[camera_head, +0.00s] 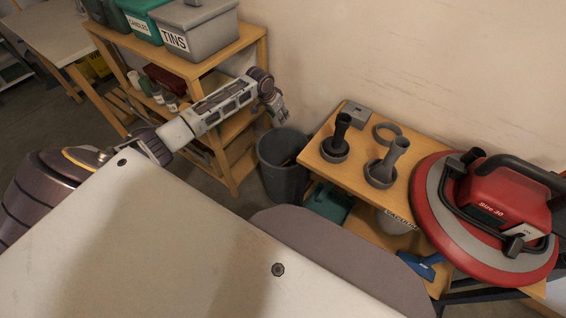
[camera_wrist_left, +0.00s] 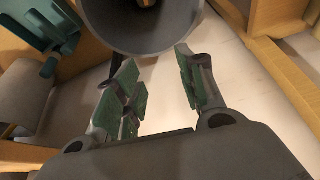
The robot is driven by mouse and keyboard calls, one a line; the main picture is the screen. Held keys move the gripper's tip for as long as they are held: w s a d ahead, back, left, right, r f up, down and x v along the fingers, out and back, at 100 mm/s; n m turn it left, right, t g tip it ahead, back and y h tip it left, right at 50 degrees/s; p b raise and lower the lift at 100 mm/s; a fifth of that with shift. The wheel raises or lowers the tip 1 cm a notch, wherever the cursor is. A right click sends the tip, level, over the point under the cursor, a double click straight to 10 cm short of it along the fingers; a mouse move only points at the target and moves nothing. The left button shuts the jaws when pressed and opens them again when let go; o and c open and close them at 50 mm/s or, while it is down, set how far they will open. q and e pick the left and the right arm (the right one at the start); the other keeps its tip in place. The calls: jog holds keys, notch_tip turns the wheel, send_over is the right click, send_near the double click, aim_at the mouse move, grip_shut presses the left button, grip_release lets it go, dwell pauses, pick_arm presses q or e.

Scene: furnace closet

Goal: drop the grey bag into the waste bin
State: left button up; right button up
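The dark grey waste bin (camera_head: 283,170) stands upright on the floor, between the wooden shelf and the low wooden table. Its round open rim also shows at the top of the left wrist view (camera_wrist_left: 165,42), with something brownish partly visible inside. My left gripper (camera_head: 279,111) is above and behind the bin in the head view. In the left wrist view its two green-padded fingers (camera_wrist_left: 160,80) are apart with nothing between them. I cannot make out the grey bag in either view. My right gripper is not in view.
The wooden shelf (camera_head: 245,38) holds a grey TINS box (camera_head: 197,28) and green boxes. The low table (camera_head: 325,168) carries dark grey stands and a red round machine (camera_head: 490,220). A pale rounded object (camera_head: 393,224) sits underneath. The wall is close behind.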

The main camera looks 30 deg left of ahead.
pick_arm(q)
jog(key=shift+r, duration=0.1)
jog(key=d+v, duration=0.1)
jog(key=v, duration=1)
jog(key=shift+s+a+r, duration=0.2)
jog(key=shift+a+r, duration=0.2)
jog(key=shift+a, duration=0.1)
jog(key=shift+f, duration=0.1)
dwell(0.6)
